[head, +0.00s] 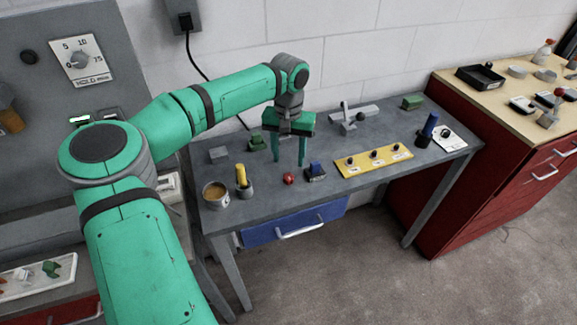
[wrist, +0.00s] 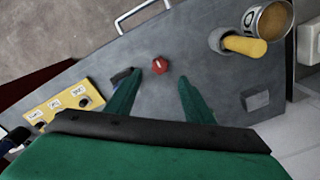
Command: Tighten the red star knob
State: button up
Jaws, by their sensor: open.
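The red star knob (head: 289,178) is small and sits on the grey table near its front edge. It also shows in the wrist view (wrist: 160,66), beyond the fingertips and between their lines, nearer the left finger. A light mark shows on its top. My gripper (head: 290,163) points down over the table, its two green fingers apart with nothing between them. In the wrist view the fingers of my gripper (wrist: 157,80) are spread wide. In the head view the fingertips are just behind the knob; I cannot tell their exact height.
A blue-topped block (head: 316,172) stands close right of the knob. A yellow-handled tool (head: 241,176) in a holder and a tan-filled can (head: 215,194) stand left. A yellow panel (head: 374,162) with black knobs lies right. The blue drawer (head: 270,233) is below the front edge.

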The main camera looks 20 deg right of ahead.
jog(key=shift+r, duration=1.6)
